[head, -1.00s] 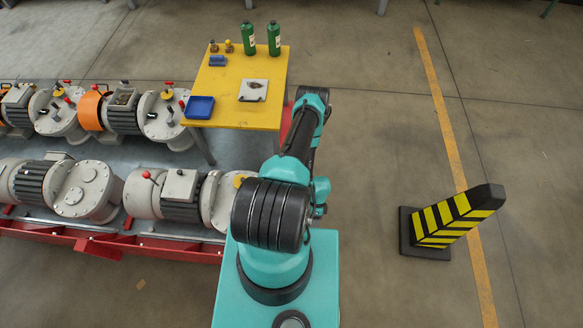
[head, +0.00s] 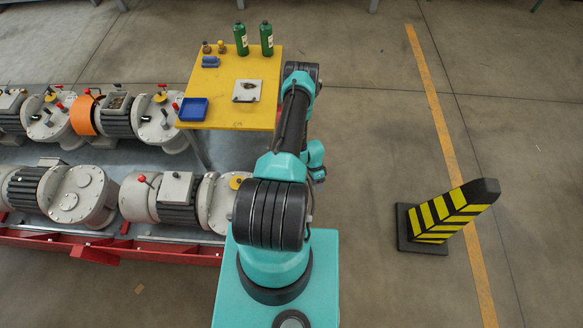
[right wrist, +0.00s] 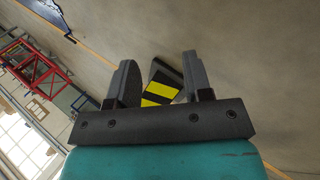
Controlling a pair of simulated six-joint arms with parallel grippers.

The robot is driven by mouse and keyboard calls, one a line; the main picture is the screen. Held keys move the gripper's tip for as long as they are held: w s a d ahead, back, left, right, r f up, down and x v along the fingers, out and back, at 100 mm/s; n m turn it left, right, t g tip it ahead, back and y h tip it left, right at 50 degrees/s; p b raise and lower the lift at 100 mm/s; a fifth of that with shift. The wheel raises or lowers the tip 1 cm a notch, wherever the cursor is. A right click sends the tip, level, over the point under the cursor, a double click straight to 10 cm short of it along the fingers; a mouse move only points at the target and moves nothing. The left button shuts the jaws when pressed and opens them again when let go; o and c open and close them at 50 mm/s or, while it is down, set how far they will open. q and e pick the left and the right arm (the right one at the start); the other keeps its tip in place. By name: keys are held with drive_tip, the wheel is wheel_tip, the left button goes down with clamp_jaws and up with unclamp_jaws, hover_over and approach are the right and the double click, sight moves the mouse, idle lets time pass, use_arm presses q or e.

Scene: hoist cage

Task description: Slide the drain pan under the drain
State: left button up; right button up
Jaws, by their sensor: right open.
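A shallow blue square tray (head: 193,109), perhaps the drain pan, sits at the front left corner of a yellow table in the head view. I cannot make out the drain. My right gripper (right wrist: 158,75) is open and empty in the right wrist view, its two dark fingers apart. In the head view my right arm bends over beside the table's right edge, and its gripper end is mostly hidden by the arm. The tray is well to the left of it. My left gripper is not in view.
The yellow table (head: 270,110) also holds green bottles (head: 241,40), a small blue item (head: 210,61) and a light plate (head: 247,91). Grey machines (head: 84,195) stand on a red-edged rack at left. A yellow-black striped post (head: 447,215) stands at right on open floor.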

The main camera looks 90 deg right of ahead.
drive_tip(key=d+r+n+g, duration=0.1)
drive_tip(key=d+r+n, duration=0.1)
drive_tip(key=d, duration=0.4)
drive_tip(key=shift+r+h, duration=0.3)
drive_tip(key=shift+r, duration=0.35)
